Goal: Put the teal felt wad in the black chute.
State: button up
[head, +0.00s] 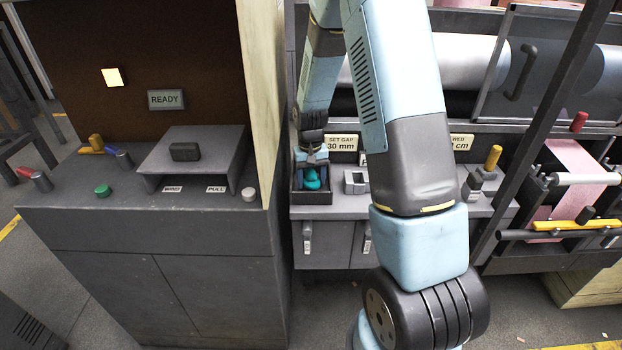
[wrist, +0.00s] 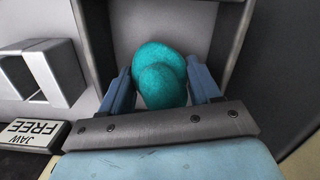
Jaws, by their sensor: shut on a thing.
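The teal felt wad (head: 312,178) is a lumpy, rounded piece. It sits between the fingers of my gripper (head: 312,157), low inside a dark open-topped box (head: 312,198) on the grey counter. In the wrist view the wad (wrist: 158,78) is between the two blue fingers of my gripper (wrist: 160,92), which is shut on it. The box's dark wall (wrist: 93,40) and pale floor show around it. I cannot tell whether the wad touches the floor. No thing is clearly marked as the black chute; I cannot tell whether this box is it.
A hollow grey block (head: 355,182) stands just right of the box; it also shows in the wrist view (wrist: 42,75) near a "JAW FREE" label (wrist: 36,133). A tall cabinet with a pale side panel (head: 266,100) rises close on the left. Rollers and pink web (head: 575,165) are at the right.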

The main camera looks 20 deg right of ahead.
jog(key=shift+f, duration=0.4)
jog(key=o, duration=1.3)
jog(key=shift+o, duration=0.2)
jog(key=shift+r, duration=0.1)
jog(key=r, duration=0.9)
jog(key=w+r, duration=0.1)
jog(key=r, duration=0.3)
jog(key=shift+w+r, duration=0.1)
jog(key=shift+r, duration=0.15)
